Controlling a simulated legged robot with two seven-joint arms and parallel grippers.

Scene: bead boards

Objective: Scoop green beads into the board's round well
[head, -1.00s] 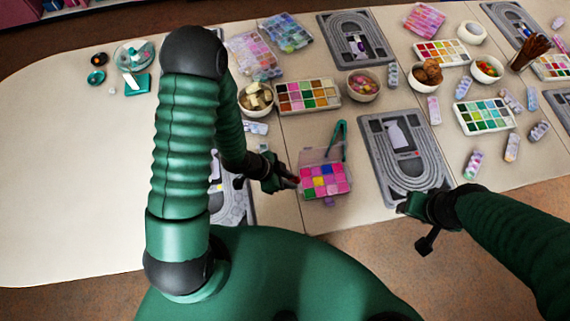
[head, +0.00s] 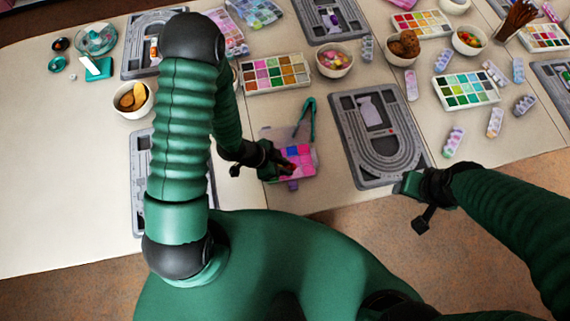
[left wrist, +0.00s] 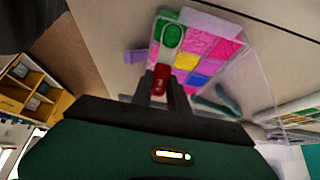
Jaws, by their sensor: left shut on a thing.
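An open clear bead box (head: 302,176) stands near the table's front edge; its compartments hold mostly pink beads, with some blue and yellow. In the left wrist view, the box (left wrist: 222,68) shows a green patch (left wrist: 168,36) at one corner; I cannot tell whether it is beads in a compartment or in a scoop. My left gripper (head: 288,168) is over the box's left part, shut on a small red thing (left wrist: 160,78) like a scoop handle. The grey bead board (head: 348,140) lies right of the box. My right gripper (head: 404,184) is at that board's front right corner, its jaws unclear.
A green tweezer-like tool (head: 309,112) lies at the box's back edge. Another grey board (head: 141,190) is partly hidden behind my left arm. Bead trays (head: 275,73) and bowls (head: 334,60) stand farther back.

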